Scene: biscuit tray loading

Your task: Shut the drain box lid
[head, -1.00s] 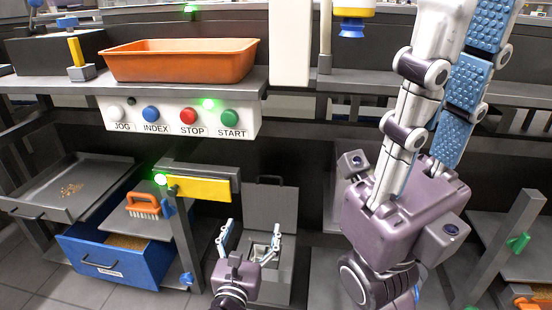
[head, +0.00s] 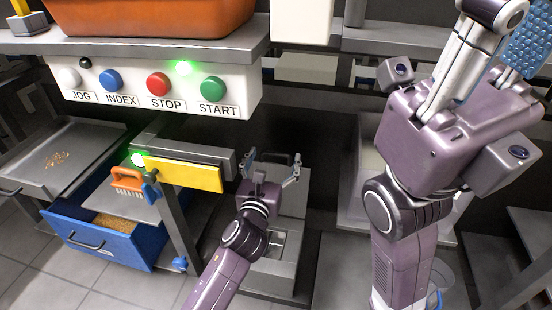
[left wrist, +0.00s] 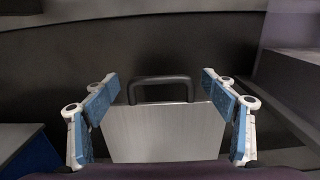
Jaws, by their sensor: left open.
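The drain box (head: 272,277) is a grey box low on the floor, its top open. Its grey lid (head: 292,204) stands up at the back of the box, with a dark handle (head: 281,158) at its top edge. In the left wrist view the lid (left wrist: 163,133) is a plain plate with its handle (left wrist: 160,82) standing between my fingers. My left gripper (head: 271,167) is open in front of the lid, one finger on each side; contact cannot be told. My right gripper (head: 490,55) is raised at the upper right, fingers up, tips out of view.
A yellow bar (head: 184,174) on a grey post stands left of the left arm. Beyond it are a blue drawer (head: 95,240), an orange brush (head: 128,178) and a grey tray (head: 40,175). A button panel (head: 150,90) and orange bin (head: 150,17) are above.

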